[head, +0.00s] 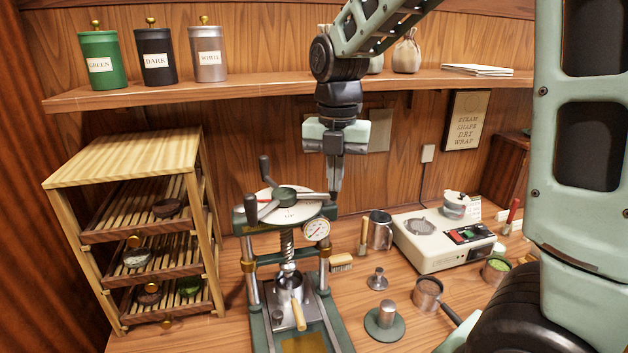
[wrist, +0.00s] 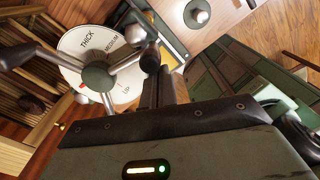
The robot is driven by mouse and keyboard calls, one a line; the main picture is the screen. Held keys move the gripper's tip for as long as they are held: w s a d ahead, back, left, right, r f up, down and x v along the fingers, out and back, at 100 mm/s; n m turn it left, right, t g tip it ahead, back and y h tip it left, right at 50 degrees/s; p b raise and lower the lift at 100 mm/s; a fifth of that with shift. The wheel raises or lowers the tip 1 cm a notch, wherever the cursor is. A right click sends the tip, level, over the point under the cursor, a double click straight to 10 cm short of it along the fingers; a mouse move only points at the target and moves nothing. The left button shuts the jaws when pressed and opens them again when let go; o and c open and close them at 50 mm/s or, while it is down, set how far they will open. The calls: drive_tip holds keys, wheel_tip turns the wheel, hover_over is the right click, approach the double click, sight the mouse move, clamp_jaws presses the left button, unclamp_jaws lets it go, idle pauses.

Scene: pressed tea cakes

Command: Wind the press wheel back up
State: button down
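The press wheel (head: 286,193) sits on top of the green tea press, with a dark hub and spokes ending in upright handles. Under it is a white dial, marked THICK, MEDIUM and UP in the wrist view (wrist: 75,52). My gripper (head: 334,190) points down at the wheel's right side. Its narrow fingers (wrist: 158,82) are close together at one spoke's handle (wrist: 150,56) and appear shut on it; the fingers partly hide the contact. The threaded screw (head: 288,248) runs down to a metal mould (head: 290,284) with a wooden handle on the press base.
A wooden drying rack (head: 122,160) stands left of the press. A shelf (head: 240,92) with tins crosses behind my arm. Right of the press are a pressure gauge (head: 316,229), a brush (head: 342,262), a jug (head: 380,230), a white steamer unit (head: 440,240) and small metal pots.

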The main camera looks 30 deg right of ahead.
drive_tip(key=shift+w+d, duration=0.1)
drive_tip(key=shift+d, duration=0.05)
drive_tip(key=shift+s+a, duration=0.55)
drive_tip(key=shift+s, duration=0.2)
wheel_tip(320, 180, up, 8)
drive_tip(key=p, duration=0.6)
drive_tip(key=shift+f, duration=0.25)
